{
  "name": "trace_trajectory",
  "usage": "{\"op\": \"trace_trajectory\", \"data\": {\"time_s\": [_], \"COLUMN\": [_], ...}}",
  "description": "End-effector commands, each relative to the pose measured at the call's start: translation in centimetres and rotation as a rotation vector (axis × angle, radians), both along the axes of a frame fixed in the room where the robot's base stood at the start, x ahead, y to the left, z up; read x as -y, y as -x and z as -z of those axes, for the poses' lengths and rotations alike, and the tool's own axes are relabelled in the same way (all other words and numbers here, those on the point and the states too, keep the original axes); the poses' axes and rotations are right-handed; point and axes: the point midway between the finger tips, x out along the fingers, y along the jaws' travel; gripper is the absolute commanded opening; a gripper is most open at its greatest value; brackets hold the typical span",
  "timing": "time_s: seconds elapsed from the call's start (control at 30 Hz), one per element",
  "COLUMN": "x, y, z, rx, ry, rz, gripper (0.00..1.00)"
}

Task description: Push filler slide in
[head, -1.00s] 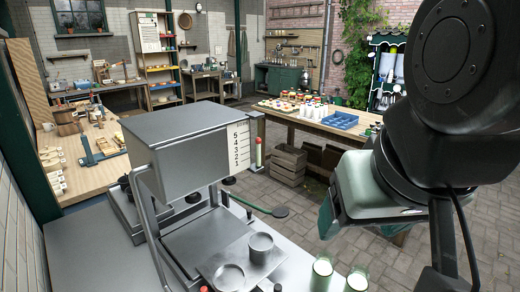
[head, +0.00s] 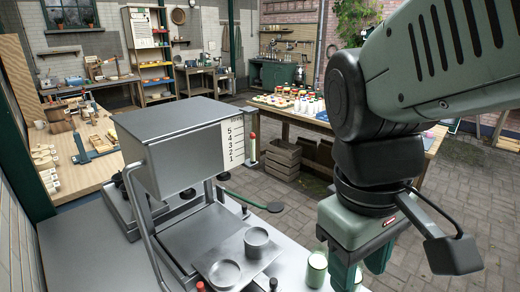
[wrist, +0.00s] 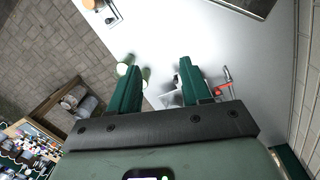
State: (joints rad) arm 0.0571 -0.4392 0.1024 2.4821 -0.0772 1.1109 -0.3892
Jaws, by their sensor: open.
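The filler (head: 180,140) is a grey metal box with a 5-to-1 scale, standing over the grey bench at the left of the head view. Low at its front is a flat metal plate (head: 207,264), apparently the slide, with a small metal cup (head: 256,242) and a round shallow dish (head: 225,274) on it. My gripper (head: 358,284) points down at the lower right of the head view, right of the plate and apart from it. In the wrist view its two green fingers (wrist: 158,80) are apart with nothing held between them.
A jar with pale contents (head: 317,270) stands on the bench between plate and gripper. Red-tipped and black knobs (head: 273,285) stick up at the plate's front. A wooden table (head: 290,118) with jars stands behind; the paved floor (head: 480,190) at right is open.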

Motion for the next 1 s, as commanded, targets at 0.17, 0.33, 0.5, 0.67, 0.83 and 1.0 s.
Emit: {"op": "trace_trajectory", "data": {"time_s": [0.17,0.33,0.5,0.67,0.83,1.0], "x": [0.1,-0.1,-0.8,-2.1,-3.1,-3.6], "y": [-4.2,-8.6,-12.8,-15.9,-18.2,-18.9], "z": [2.8,7.2,12.6,16.8,18.9,19.7], "rx": [-0.067,-0.116,-0.099,0.002,0.12,0.166], "ry": [-0.005,-0.076,-0.219,-0.357,-0.438,-0.459], "rz": [-0.201,-0.458,-0.734,-0.944,-1.069,-1.111], "gripper": [0.48,0.48,0.48,0.48,0.48,0.48]}}
